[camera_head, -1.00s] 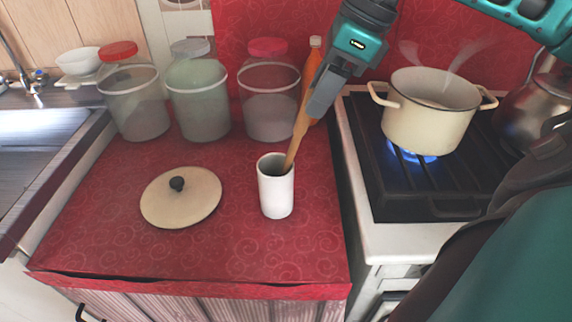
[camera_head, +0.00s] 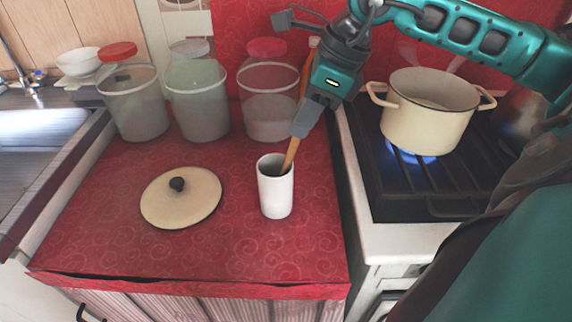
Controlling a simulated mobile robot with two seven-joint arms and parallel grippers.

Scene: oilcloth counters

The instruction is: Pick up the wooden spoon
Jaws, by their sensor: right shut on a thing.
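The wooden spoon (camera_head: 290,154) leans up and to the right out of a white cylindrical holder (camera_head: 276,192) on the red counter. Its lower end is hidden inside the holder, and its upper part is hidden by my gripper. My right gripper (camera_head: 302,132) comes down from the upper right and is shut on the spoon a little above the holder's rim. My left gripper is not in view.
A cream pot (camera_head: 428,112) steams over a lit blue flame on the stove (camera_head: 445,205) at the right. A cream lid (camera_head: 180,208) lies left of the holder. Several clear canisters (camera_head: 136,105) stand behind. The red counter (camera_head: 230,255) is clear in front.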

